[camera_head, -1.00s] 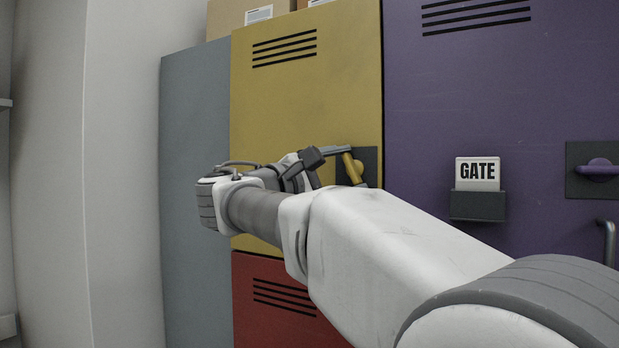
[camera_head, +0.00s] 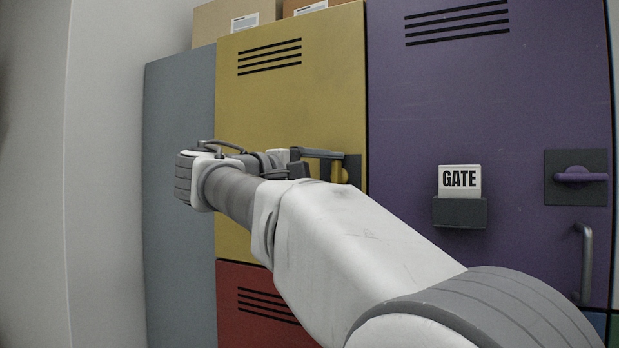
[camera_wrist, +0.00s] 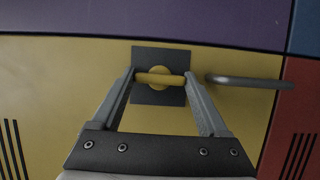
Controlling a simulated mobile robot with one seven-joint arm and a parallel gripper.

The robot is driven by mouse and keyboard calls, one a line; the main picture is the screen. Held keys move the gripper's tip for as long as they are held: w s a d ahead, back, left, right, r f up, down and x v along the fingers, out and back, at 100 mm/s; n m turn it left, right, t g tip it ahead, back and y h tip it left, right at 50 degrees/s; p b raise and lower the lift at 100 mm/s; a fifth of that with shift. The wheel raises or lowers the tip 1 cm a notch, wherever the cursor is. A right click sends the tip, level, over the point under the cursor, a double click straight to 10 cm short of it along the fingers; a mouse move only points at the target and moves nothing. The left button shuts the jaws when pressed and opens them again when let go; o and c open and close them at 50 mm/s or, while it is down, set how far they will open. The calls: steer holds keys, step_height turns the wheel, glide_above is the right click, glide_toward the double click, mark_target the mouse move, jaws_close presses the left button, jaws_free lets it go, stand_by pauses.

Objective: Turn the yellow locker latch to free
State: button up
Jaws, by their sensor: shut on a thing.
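The yellow locker (camera_head: 290,110) has a yellow latch handle (camera_head: 338,172) on a dark square plate (camera_head: 354,170) near its right edge. The handle stands about upright in the head view. In the wrist view, which is turned sideways, the latch handle (camera_wrist: 160,79) lies across its plate (camera_wrist: 160,54). My gripper (camera_wrist: 161,84) is shut on the handle, one finger at each end of it. In the head view my gripper (camera_head: 327,157) reaches the latch from the left, and my arm hides part of the plate and door.
The yellow door's grey pull handle (camera_wrist: 250,82) is close beside one finger in the wrist view. A purple locker (camera_head: 490,100) on the right carries a GATE card (camera_head: 459,180) and its own latch (camera_head: 580,174). A red locker (camera_head: 245,310) is below, a grey side panel (camera_head: 180,120) left.

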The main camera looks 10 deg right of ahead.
steer(key=o, duration=1.2)
steer(key=shift+o, duration=0.2)
steer(key=shift+s, duration=0.1)
steer(key=v, duration=1.7)
steer(key=shift+a, duration=0.2)
steer(key=shift+d, duration=0.1)
